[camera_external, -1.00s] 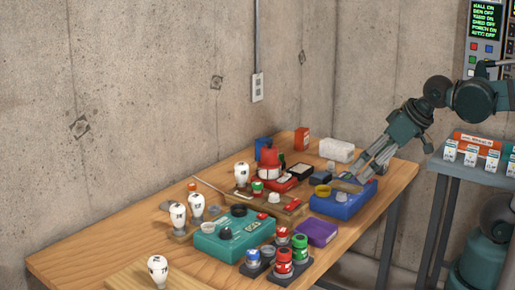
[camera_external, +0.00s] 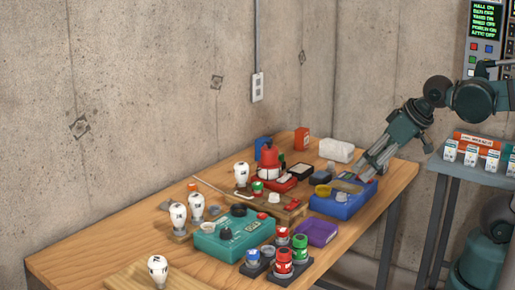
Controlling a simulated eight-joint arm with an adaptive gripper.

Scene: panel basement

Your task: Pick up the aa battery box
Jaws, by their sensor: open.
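No label reading AA battery box is legible, so I cannot tell which box it is. Small boxes on the wooden table include an orange-red box (camera_external: 301,141), a white box (camera_external: 336,150), a blue box (camera_external: 263,147) and a purple box (camera_external: 317,232). My gripper (camera_external: 364,178) is open at the table's right side. It points down and left over the right end of a larger blue case (camera_external: 338,208), with a small red patch by its fingertips. I cannot tell whether it touches anything.
A teal case (camera_external: 220,243) and red and green cylinders (camera_external: 284,262) stand near the front. Several white bulbs (camera_external: 178,216) stand at the left. A red-topped device (camera_external: 269,160) stands further back. A grey side table (camera_external: 456,167) is at the right.

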